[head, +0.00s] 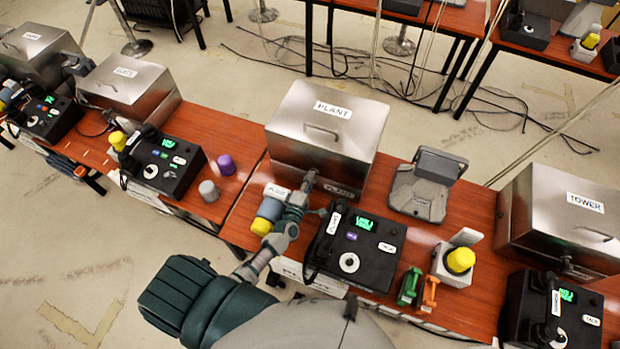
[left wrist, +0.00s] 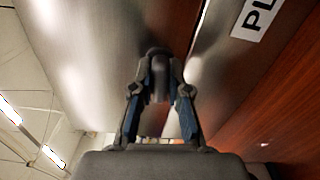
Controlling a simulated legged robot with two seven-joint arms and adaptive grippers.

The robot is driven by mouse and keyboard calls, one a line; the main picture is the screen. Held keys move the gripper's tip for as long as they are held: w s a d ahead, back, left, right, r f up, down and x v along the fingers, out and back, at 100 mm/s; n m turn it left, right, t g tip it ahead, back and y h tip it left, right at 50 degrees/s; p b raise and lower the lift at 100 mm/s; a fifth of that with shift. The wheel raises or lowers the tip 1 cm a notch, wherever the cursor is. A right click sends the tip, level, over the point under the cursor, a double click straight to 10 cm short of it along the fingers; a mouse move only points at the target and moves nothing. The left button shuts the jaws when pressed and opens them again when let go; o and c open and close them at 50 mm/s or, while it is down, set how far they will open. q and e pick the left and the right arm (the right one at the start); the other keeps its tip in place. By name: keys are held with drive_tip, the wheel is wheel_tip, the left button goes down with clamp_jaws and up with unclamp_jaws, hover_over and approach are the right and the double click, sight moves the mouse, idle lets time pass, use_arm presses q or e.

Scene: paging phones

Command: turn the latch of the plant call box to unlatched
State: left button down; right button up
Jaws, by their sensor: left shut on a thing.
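The plant call box (head: 322,125) is a brushed metal box with a sloped lid, a handle and a PLANT label. It stands shut on the red-brown table. My left gripper (head: 308,182) is at its front face, near the lower left. In the left wrist view, the fingers of the left gripper (left wrist: 158,75) are closed around a dark grey latch knob (left wrist: 156,52) on the metal front (left wrist: 95,50). The fingers hide much of the latch, and I cannot tell its turn angle. My right gripper is not in view.
A black phone console (head: 365,250) with a handset stands right of my left wrist. A blue-grey and yellow beacon (head: 268,213) is close on its left. A grey device (head: 428,185), a white-based yellow button (head: 460,260) and the tower box (head: 565,215) are farther right.

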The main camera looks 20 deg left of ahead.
use_arm(q)
drive_tip(key=shift+s+d+f+m, duration=0.1)
drive_tip(key=shift+f+m, duration=0.15)
drive_tip(key=shift+m, duration=0.35)
drive_tip(key=shift+f, duration=0.1)
drive_tip(key=c, duration=1.2)
unclamp_jaws()
drive_tip(key=shift+o, duration=0.4)
drive_tip(key=s, duration=1.2)
drive_tip(key=shift+d, duration=0.35)
